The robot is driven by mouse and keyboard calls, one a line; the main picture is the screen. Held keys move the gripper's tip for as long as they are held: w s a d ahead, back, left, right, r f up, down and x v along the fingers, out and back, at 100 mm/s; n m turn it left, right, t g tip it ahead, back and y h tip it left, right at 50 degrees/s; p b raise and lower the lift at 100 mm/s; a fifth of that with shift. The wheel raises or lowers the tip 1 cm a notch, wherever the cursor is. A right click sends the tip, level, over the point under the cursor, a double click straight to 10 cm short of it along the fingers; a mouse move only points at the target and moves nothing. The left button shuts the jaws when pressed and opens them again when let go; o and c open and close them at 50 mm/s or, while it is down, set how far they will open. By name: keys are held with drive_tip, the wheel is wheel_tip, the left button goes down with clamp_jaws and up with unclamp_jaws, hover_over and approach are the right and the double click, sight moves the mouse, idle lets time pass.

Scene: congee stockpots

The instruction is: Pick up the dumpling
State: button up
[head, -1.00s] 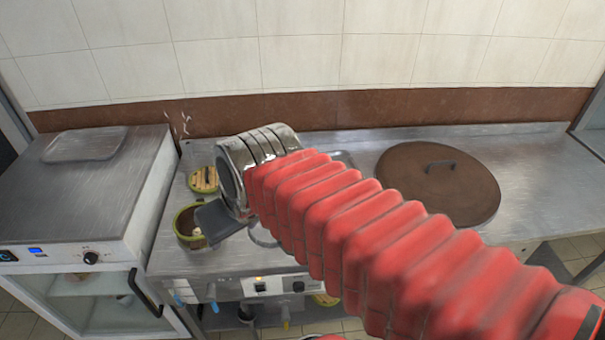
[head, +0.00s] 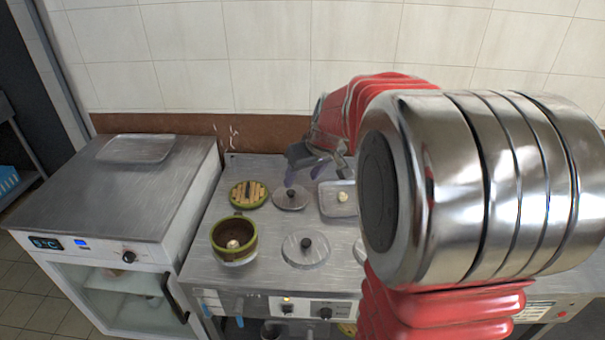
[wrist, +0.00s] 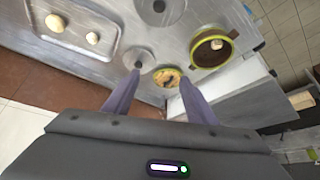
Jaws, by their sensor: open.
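A pale dumpling (head: 232,243) sits inside a round green-rimmed steamer basket (head: 219,233) on the steel counter. It also shows in the wrist view (wrist: 217,44), inside the basket (wrist: 194,57). Similar pale pieces lie on a metal tray (wrist: 40,48) in the wrist view: one dumpling-like piece (wrist: 55,23) and another (wrist: 93,38). One such piece (head: 342,197) shows on the tray in the head view. My gripper (head: 305,168) is open and empty above the back of the counter. Its fingertips (wrist: 160,76) are apart in the wrist view, clear of the dumplings.
A slatted bamboo lid (head: 249,194) lies behind the basket. Two knobbed metal lids, one farther back (head: 291,198) and one nearer (head: 305,248), lie right of it. A white glass-doored cabinet (head: 120,235) stands left. The tiled wall (head: 270,85) is close behind my gripper.

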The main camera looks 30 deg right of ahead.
drive_tip(key=w+d+f, duration=0.4)
drive_tip(key=d+f, duration=0.2)
drive_tip(key=d, duration=0.5)
drive_tip(key=m+h, duration=0.1)
approach(344, 195)
drive_tip(key=s+v, duration=0.1)
drive_tip(key=v, duration=0.3)
drive_tip(key=shift+w+a+f, duration=0.1)
drive_tip(key=shift+w, duration=0.05)
drive_tip(key=shift+f, duration=0.1)
drive_tip(key=shift+x, duration=4.25)
drive_tip(key=shift+w, duration=0.15)
drive_tip(key=shift+w+x, duration=0.2)
drive_tip(key=shift+x, duration=2.3)
